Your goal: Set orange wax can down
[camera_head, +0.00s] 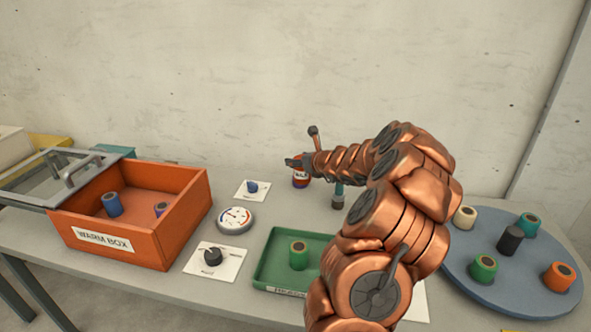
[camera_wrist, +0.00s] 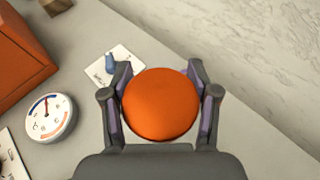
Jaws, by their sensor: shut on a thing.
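The orange wax can (camera_wrist: 160,104) shows as a round orange top in the wrist view. The fingers of my gripper (camera_wrist: 160,98) are closed against it on both sides. In the head view, my gripper (camera_head: 296,163) is at the back of the table, and only part of the can (camera_head: 300,178) shows below the fingers, with an orange-red and white side. Its base is partly hidden, so I cannot tell whether it touches the table.
An orange warm box (camera_head: 185,222) with wax spools stands left. A dial gauge (camera_head: 234,220) and white cards with a blue peg (camera_head: 252,187) and a black knob (camera_head: 213,257) lie nearby. A green tray (camera_head: 267,268) is in front; a blue-grey turntable (camera_head: 461,268) is right.

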